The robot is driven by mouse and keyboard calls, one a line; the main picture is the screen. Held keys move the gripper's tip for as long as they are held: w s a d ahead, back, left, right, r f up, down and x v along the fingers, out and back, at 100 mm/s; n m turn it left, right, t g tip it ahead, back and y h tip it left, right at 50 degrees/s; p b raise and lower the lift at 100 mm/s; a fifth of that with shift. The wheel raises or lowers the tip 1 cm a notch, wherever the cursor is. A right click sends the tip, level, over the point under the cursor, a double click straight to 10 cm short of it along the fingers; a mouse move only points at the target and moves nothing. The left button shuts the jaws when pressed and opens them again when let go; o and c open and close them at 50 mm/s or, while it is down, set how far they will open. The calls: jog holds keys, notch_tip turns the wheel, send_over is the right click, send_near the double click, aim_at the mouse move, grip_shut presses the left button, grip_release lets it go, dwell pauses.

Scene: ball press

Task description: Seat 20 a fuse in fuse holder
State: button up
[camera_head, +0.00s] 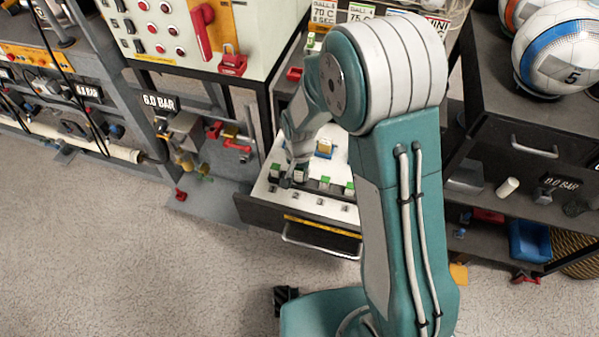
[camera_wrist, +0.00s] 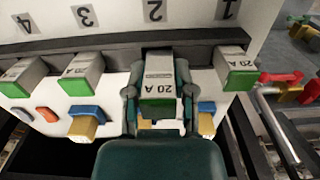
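A green-ended fuse (camera_wrist: 159,88) marked 20 A sits between the two fingers of my gripper (camera_wrist: 159,95), in line with number 2 in the wrist view. The fingers lie against both of its sides, so the gripper looks shut on it. Its far end meets the dark edge of the fuse holder (camera_wrist: 118,40), and I cannot tell how deep it sits. Similar 20 A fuses stand near number 1 (camera_wrist: 236,68), number 3 (camera_wrist: 85,84) and number 4 (camera_wrist: 22,76). In the head view my gripper (camera_head: 298,176) is over the white panel of the open drawer (camera_head: 278,212).
Blue and yellow blocks (camera_wrist: 86,122) lie close by on the white panel, with another (camera_wrist: 207,120) right of my gripper. Red and yellow valve parts (camera_wrist: 285,85) stand at the right. A control cabinet (camera_head: 165,30) is left of the drawer and a dark cabinet (camera_head: 520,110) is right.

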jog(key=o, duration=0.4)
jog(key=shift+s+d+f, duration=0.1)
jog(key=shift+f, duration=0.05)
jog(key=shift+c, duration=0.2)
notch_tip(320, 180, up, 12)
jog(key=shift+r, duration=0.15)
jog(key=s+d+r+n+t, duration=0.25)
jog(key=s+d+r, duration=0.45)
jog(key=r, duration=0.5)
jog(key=s+d+r+t, duration=0.1)
jog(key=s+d+r, duration=0.1)
jog(key=s, duration=0.4)
jog(key=s+d+r+n+t, duration=0.1)
jog(key=s+d+r+t, duration=0.1)
jog(key=s, duration=0.4)
jog(key=shift+d+r, duration=0.2)
jog(key=shift+d, duration=0.6)
jog(key=shift+n, duration=0.25)
